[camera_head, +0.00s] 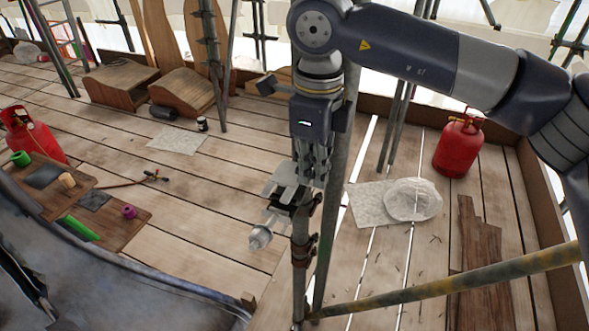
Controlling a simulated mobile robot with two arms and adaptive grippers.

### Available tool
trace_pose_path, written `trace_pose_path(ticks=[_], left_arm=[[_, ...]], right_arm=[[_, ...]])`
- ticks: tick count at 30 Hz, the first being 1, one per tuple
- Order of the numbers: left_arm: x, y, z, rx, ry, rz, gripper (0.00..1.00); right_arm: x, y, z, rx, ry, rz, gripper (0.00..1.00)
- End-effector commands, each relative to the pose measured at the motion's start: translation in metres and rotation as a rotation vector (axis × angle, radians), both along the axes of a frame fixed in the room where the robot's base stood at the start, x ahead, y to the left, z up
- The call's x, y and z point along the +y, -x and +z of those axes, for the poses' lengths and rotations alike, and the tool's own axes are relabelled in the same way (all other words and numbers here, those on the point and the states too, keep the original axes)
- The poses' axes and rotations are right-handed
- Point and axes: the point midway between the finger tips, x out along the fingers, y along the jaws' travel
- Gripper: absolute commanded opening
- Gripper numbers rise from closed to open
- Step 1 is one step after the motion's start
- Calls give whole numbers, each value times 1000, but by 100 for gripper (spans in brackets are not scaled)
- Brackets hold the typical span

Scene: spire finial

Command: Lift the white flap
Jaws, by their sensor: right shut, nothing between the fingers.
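A pale, whitish flap (279,177) shows on a small dark and grey fitting (290,199) clamped to an upright scaffold pole. It appears tilted up from the fitting, but its exact angle is hard to tell. A white plug-like piece (261,237) sticks out at the fitting's lower left. My right gripper (318,182) points down in front of the pole, just right of the flap. Its fingers are shut and empty. I cannot tell whether they touch the fitting. My left gripper is not in view.
A slanting yellowish pole (450,283) crosses the lower right. A red gas bottle (458,146) and a pale bundle (412,200) stand behind it on the plank floor. Wooden boards with small tools (105,218) and another red bottle (33,137) are at left.

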Motion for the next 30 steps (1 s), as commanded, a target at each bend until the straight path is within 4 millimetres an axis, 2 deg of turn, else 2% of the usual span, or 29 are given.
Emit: trace_pose_path(ticks=[10, 30], left_arm=[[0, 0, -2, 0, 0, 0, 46], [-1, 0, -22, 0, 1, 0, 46]], right_arm=[[0, 0, -2, 0, 0, 0, 0], [0, 0, -23, 0, 0, 0, 0]])
